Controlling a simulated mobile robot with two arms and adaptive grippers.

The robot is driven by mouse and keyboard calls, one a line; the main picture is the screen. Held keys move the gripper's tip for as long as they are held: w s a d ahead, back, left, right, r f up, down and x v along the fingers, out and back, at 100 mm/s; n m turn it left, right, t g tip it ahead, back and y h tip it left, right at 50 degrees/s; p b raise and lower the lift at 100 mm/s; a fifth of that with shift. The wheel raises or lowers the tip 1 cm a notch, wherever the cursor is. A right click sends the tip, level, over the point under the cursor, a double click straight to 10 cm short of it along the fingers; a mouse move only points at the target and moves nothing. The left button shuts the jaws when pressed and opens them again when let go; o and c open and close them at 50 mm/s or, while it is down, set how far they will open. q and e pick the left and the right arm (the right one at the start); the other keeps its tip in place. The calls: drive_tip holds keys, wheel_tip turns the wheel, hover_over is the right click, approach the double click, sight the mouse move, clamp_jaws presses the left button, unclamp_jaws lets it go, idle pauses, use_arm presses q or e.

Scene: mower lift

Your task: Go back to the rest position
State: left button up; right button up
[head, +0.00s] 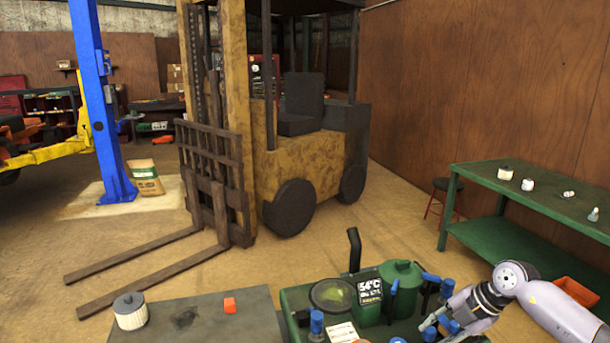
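My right arm comes in from the lower right, and my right gripper (440,325) is low in the picture, over the right part of a green cart or machine (294,302). Dark and blue parts crowd around its fingers, so I cannot tell whether they are open or shut, or whether they touch anything. My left gripper is not in view.
The green machine carries a canister (401,273), a labelled box and several blue-topped parts. A forklift (275,150) stands behind; a green bench (510,196) is right.

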drive_tip(key=a+r+n+t+y, duration=0.15)
drive_tip(key=a+y, duration=0.25)
drive_tip(key=a, duration=0.5)
drive_tip(key=a+r+m+t+y, duration=0.1)
drive_tip(key=a+r+t+y, duration=0.15)
drive_tip(key=a, duration=0.65)
drive_tip(key=s+a+r+m+t+y, duration=0.2)
drive_tip(key=a+r+m+t, duration=0.2)
drive_tip(key=r+m+t, duration=0.25)
drive_tip(key=s+d+f+m+t+h, duration=0.1)
drive_tip(key=s+d+f+m+h, duration=0.6)
drive_tip(key=d+f+m+h, duration=0.55)
drive_tip(key=s+f+m+g+h, duration=0.15)
drive_tip(key=s+f+g, duration=0.4)
drive_tip(key=s, duration=0.75)
drive_tip(key=s+f+m+g, duration=0.3)
drive_tip(key=s+f+g, duration=0.25)
drive_tip(key=s, duration=0.65)
wheel_tip(320, 180, down, 26)
drive_tip(key=s+g, duration=0.1)
drive_tip(key=s, duration=0.1)
drive_tip(key=s+d+f, duration=0.2)
drive_tip(key=s+f, duration=0.5)
drive_tip(key=s, duration=0.1)
drive_tip(key=s+d+f+g, duration=0.1)
drive_tip(key=s+f, duration=0.7)
drive_tip(key=shift+s+d, duration=0.15)
drive_tip(key=shift+d, duration=0.2)
